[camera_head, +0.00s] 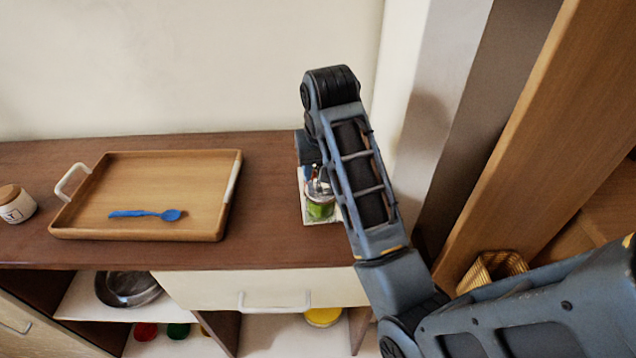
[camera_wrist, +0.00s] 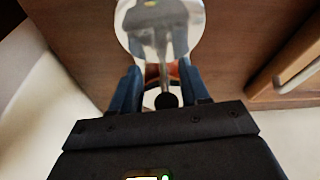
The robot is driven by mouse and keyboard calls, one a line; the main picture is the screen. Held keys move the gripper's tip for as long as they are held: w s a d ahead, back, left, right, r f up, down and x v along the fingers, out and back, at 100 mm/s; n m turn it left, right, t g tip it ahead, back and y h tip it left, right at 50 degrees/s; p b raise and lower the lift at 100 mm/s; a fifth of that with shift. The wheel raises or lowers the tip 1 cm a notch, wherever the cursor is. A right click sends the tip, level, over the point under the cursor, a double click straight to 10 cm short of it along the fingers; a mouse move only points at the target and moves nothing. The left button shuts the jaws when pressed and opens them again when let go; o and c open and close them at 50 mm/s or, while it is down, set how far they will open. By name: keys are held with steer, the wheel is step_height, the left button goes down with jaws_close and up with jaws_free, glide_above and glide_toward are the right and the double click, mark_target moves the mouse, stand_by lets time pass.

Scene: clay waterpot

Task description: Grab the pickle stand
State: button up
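The pickle stand (camera_head: 320,208) is at the right end of the brown counter in the head view, with a green lower part and a shiny metal top. My arm partly hides it. In the wrist view, a shiny round metal surface (camera_wrist: 160,22) with a thin stem and a dark round knob (camera_wrist: 166,101) shows, apparently the top of the stand. My gripper (camera_wrist: 163,88) has its two blue fingers apart, one on each side of the stem and knob. Gaps show beside the knob, and I see no clear contact. In the head view, the fingertips are mostly hidden.
A wooden tray (camera_head: 222,222) with a blue spoon (camera_head: 145,214) lies left on the counter. A white jar with a wooden lid (camera_head: 16,204) stands farther left. The wall and a wooden post (camera_head: 520,150) are close on the right. Open shelves and a drawer are below.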

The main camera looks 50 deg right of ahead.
jaws_close()
steer(key=shift+r, duration=0.1)
stand_by(0.6)
